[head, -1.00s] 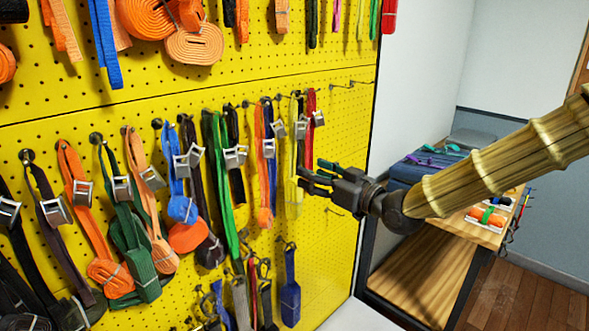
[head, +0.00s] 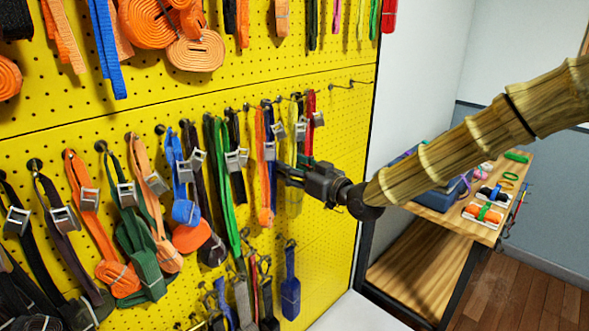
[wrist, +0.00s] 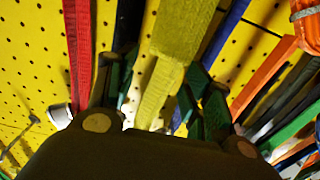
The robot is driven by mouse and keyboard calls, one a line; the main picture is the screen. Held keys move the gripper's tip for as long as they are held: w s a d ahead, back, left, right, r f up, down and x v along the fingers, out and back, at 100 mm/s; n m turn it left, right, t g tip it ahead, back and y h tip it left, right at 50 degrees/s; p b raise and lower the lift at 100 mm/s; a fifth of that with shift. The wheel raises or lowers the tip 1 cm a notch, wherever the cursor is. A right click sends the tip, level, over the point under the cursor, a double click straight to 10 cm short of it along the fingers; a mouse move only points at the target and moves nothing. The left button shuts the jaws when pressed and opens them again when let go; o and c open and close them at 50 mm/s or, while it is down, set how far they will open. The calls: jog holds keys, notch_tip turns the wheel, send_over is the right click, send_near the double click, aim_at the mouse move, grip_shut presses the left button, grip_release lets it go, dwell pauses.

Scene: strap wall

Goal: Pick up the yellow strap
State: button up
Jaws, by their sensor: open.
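The yellow strap (wrist: 178,35) hangs on the yellow pegboard. In the wrist view it runs down between the fingers of my gripper (wrist: 160,95), which stand apart on either side of it. In the head view my gripper (head: 290,178) is at the right part of the middle row, and it hides much of the yellow strap. A thin piece of the strap (head: 294,118) shows above the gripper. The jaws are open. I cannot tell whether either finger touches the strap.
A red strap (head: 310,125) hangs just right of the yellow one, and blue (head: 272,165) and orange straps (head: 264,200) hang close on its left. Several straps with metal buckles fill the board further left. A wooden workbench (head: 480,225) stands at the right.

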grip_shut()
jog(key=shift+r, duration=0.15)
